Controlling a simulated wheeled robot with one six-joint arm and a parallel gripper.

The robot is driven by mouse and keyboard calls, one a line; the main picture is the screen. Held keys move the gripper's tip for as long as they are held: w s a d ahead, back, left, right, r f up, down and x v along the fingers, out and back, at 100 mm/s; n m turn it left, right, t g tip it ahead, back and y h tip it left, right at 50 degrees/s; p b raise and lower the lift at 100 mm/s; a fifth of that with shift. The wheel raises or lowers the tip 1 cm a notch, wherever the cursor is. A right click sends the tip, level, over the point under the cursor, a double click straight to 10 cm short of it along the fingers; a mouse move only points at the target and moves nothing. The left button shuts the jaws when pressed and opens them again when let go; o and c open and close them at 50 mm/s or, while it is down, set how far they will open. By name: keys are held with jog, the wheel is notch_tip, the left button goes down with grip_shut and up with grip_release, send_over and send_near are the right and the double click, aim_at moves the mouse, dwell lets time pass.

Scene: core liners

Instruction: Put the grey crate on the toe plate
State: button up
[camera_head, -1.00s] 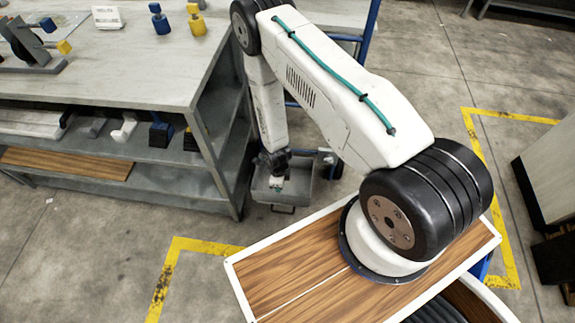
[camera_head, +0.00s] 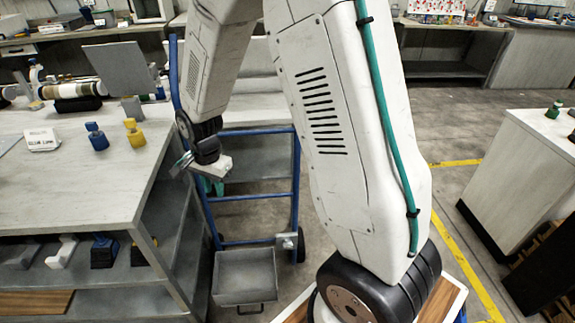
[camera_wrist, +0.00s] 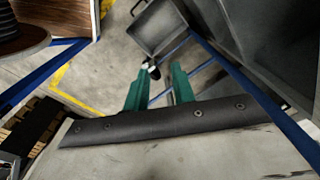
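The grey crate (camera_head: 244,277) is an open, empty-looking box with a handle on its front. It sits upright and low at the foot of the blue hand truck (camera_head: 296,190). The toe plate is hidden; I cannot tell how much of the crate rests on it. My gripper (camera_head: 214,186) is up beside the hand truck's rails, well above the crate and apart from it. In the wrist view the two green fingers of my gripper (camera_wrist: 158,88) are spread with nothing held between them. The crate (camera_wrist: 160,28) shows beyond them at the top.
A grey workbench (camera_head: 75,185) with a lower shelf stands left, close to the hand truck. It bears a blue weight (camera_head: 96,138), a yellow weight (camera_head: 134,134) and a white label block (camera_head: 42,140). A pale cabinet (camera_head: 530,180) stands right. Yellow-marked floor lies between.

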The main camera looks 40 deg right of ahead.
jog(key=s+d+r+n, duration=0.1)
jog(key=s+r+n, duration=0.5)
jog(key=s+r, duration=0.5)
jog(key=s+r+n, duration=0.6)
jog(key=s+r, duration=0.5)
jog(key=s, duration=0.5)
jog(key=shift+s+d+r+n+t, duration=0.3)
jog(key=shift+d+r+n, duration=0.1)
